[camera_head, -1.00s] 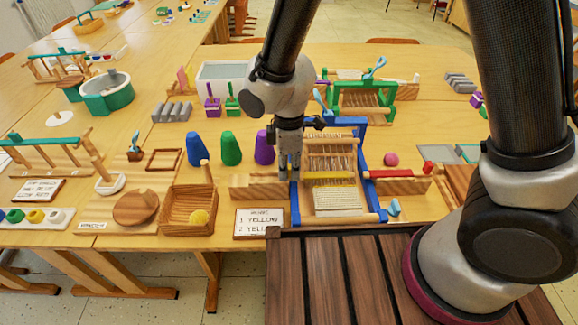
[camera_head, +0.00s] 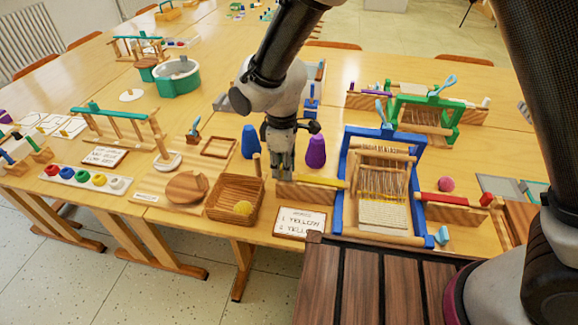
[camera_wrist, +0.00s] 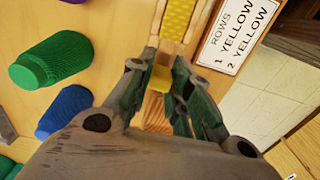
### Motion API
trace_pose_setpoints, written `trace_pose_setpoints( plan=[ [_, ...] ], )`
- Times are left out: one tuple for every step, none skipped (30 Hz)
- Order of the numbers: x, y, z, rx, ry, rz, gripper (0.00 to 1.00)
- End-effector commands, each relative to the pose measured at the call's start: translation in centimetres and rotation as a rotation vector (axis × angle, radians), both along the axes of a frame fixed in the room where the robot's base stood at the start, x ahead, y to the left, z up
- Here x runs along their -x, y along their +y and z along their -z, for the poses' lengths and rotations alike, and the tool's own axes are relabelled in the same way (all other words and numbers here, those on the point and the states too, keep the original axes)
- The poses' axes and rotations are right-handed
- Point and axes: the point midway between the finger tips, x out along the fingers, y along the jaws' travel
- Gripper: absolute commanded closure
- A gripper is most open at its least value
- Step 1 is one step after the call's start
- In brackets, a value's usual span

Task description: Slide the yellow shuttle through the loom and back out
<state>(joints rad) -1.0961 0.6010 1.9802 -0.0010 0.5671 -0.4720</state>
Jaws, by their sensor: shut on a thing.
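The yellow shuttle (camera_head: 322,180) lies along the wooden rest left of the blue-framed loom (camera_head: 343,205). Its right end is by the loom's left post; I cannot tell whether it is wholly outside. My gripper (camera_head: 284,174) points down at the shuttle's left end and is shut on it. In the wrist view the yellow shuttle (camera_wrist: 178,18) runs away from my gripper (camera_wrist: 158,82), with a yellow end between the fingers. Yellow thread (camera_head: 382,196) crosses the loom's warp above the pale woven cloth (camera_head: 384,215).
A red shuttle (camera_head: 445,198) sits on the rest right of the loom. Blue (camera_head: 250,142) and purple (camera_head: 316,151) cones stand behind; a green cone (camera_wrist: 50,62) shows in the wrist view.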

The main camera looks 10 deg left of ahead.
Motion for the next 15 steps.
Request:
trace_pose_setpoints(
  plan=[
    [-0.1, 0.5, -0.14, -0.013, -0.006, -0.002, 1.0],
    [-0.1, 0.52, -0.15, -0.013, -0.006, -0.003, 1.0],
    [-0.09, 0.54, -0.15, -0.014, -0.006, -0.003, 0.73],
    [-0.08, 0.52, -0.14, -0.013, -0.006, -0.003, 0.68],
    [-0.07, 0.49, -0.13, -0.012, -0.006, -0.003, 0.62],
    [-0.07, 0.45, -0.12, -0.012, -0.005, -0.003, 0.59],
    [-0.06, 0.43, -0.12, -0.011, -0.005, -0.003, 0.59],
    [-0.06, 0.41, -0.11, -0.011, -0.005, -0.003, 0.59],
    [-0.05, 0.38, -0.11, -0.01, -0.005, -0.002, 0.59],
    [-0.05, 0.36, -0.1, -0.01, -0.004, -0.002, 0.59],
    [-0.05, 0.35, -0.1, -0.009, -0.004, -0.002, 0.59],
    [-0.04, 0.33, -0.09, -0.009, -0.004, -0.002, 0.59],
    [-0.04, 0.32, -0.09, -0.009, -0.004, -0.002, 0.59],
    [-0.04, 0.31, -0.11, -0.008, -0.004, -0.002, 0.59],
    [-0.04, 0.31, -0.21, -0.009, -0.004, -0.002, 0.59]
  ],
)
